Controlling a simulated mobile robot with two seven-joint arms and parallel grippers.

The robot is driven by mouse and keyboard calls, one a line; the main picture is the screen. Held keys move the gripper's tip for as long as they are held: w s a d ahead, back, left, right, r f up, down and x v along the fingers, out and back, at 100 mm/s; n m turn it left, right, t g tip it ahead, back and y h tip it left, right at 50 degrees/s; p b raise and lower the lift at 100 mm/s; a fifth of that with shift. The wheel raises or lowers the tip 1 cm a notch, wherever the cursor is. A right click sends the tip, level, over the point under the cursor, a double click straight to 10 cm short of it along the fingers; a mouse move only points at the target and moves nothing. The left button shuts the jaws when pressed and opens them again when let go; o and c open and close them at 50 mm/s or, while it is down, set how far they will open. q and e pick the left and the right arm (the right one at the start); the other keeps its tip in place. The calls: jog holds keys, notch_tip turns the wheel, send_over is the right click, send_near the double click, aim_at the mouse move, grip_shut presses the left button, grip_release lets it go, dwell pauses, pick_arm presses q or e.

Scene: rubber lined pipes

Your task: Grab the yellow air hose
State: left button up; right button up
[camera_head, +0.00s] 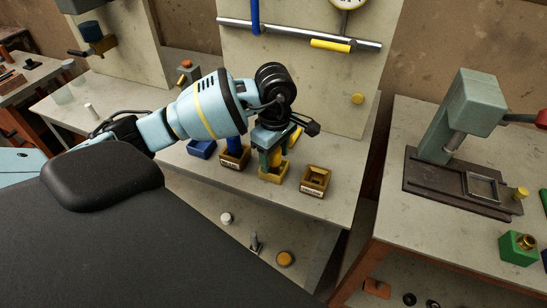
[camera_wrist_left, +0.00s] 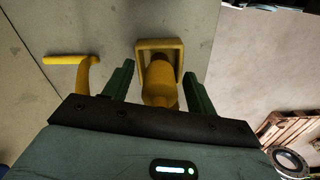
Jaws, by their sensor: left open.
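A yellow rounded piece that looks like the air hose (camera_wrist_left: 160,82) stands in a square yellow holder (camera_wrist_left: 174,44) in the left wrist view. My left gripper (camera_wrist_left: 158,70) is open, with one green finger on either side of it; I cannot tell whether they touch it. A yellow curved part with a straight bar (camera_wrist_left: 64,60) shows left of the fingers. In the head view my left gripper (camera_head: 271,158) points down over the yellow holder (camera_head: 272,175) on the bench, and hides most of the hose; some yellow (camera_head: 294,137) shows behind it. My right gripper is not in view.
A labelled brown box (camera_head: 316,180) stands right of the holder, and another brown box (camera_head: 235,158) and a blue box (camera_head: 202,149) stand left. A back panel carries a metal bar (camera_head: 300,34). A press (camera_head: 465,118) stands on the right table. The front bench edge is clear.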

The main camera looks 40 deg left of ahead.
pick_arm(q)
jog(key=shift+f, duration=0.1)
jog(key=c, duration=1.2)
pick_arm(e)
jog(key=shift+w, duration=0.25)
